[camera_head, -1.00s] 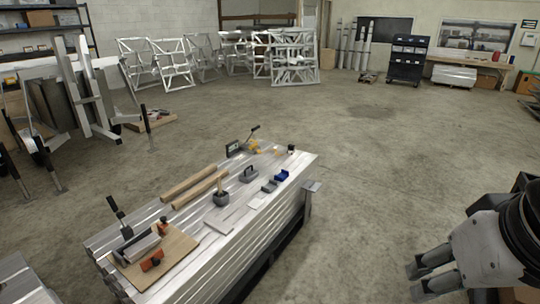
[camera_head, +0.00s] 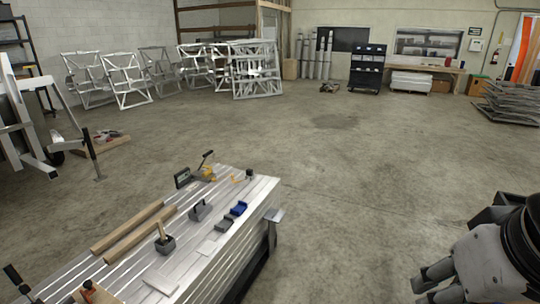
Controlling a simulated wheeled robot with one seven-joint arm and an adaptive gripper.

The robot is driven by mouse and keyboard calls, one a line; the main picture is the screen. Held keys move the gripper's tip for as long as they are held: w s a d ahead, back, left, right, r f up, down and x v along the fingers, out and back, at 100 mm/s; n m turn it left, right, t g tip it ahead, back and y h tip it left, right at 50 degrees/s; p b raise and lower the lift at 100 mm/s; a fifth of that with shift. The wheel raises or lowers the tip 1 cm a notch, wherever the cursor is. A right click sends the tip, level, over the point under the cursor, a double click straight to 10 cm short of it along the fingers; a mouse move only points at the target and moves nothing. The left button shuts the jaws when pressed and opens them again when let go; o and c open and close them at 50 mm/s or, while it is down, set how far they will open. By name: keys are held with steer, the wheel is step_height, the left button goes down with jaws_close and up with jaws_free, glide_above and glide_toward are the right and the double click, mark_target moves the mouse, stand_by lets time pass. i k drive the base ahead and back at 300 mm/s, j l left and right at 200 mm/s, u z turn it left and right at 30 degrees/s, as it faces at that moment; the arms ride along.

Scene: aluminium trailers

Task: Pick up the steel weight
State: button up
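The steel weight, which I take to be the dark grey block with a loop handle (camera_head: 200,210), stands upright on the silver ribbed aluminium stack (camera_head: 200,268). It is near the middle of the stack's top, between the wooden bars and the small trays. My gripper (camera_head: 422,290) is at the lower right, over the floor and well to the right of the stack. Its fingers point left and look parted, with nothing seen between them. The gripper's lower part is cut off by the picture edge.
Around the weight are two wooden bars (camera_head: 134,232), a dark pot with a wooden handle (camera_head: 164,242), a grey tray (camera_head: 224,224), a blue tray (camera_head: 238,208) and a yellow tool (camera_head: 204,173). A small plate (camera_head: 273,215) juts from the stack's right side. The floor (camera_head: 370,190) beyond is open.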

mark_target(201, 209)
steer(key=i+l, duration=0.1)
steer(key=i, duration=0.8)
steer(key=i+l, duration=0.1)
steer(key=i, duration=0.75)
steer(key=i+l+u, duration=0.15)
steer(key=i+u, duration=0.3)
steer(key=i+l+u, duration=0.25)
steer(key=u, duration=0.25)
steer(key=i+l+u, duration=0.75)
steer(key=l+u, duration=0.15)
steer(key=l, duration=0.2)
steer(key=i+l+u, duration=0.2)
steer(key=l, duration=0.2)
steer(key=l+u, duration=0.2)
steer(key=l, duration=0.15)
